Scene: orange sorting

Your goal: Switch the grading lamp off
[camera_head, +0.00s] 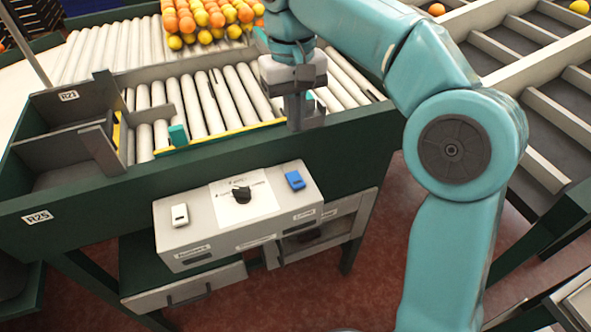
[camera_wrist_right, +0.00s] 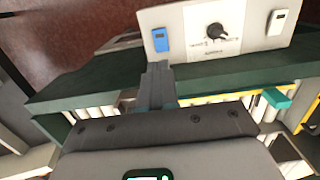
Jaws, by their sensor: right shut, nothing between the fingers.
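A grey control box (camera_head: 245,236) is fixed to the front of the green conveyor frame. It has a white rocker switch (camera_head: 180,215) at left, a black knob (camera_head: 241,194) in the middle and a blue rocker switch (camera_head: 295,180) at right. The labels are too small to read surely, and I cannot tell the lamp's state. My right gripper (camera_head: 305,122) is shut and empty, above the frame's edge, behind and above the blue switch, not touching it. The left gripper is not in view.
Rollers (camera_head: 205,100) lie behind the green front rail (camera_head: 110,195). Oranges and lemons (camera_head: 215,18) are piled at the back. A grey divider bin (camera_head: 70,125) is at left. Drawers (camera_head: 190,287) hang below the box. The space before the box is clear.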

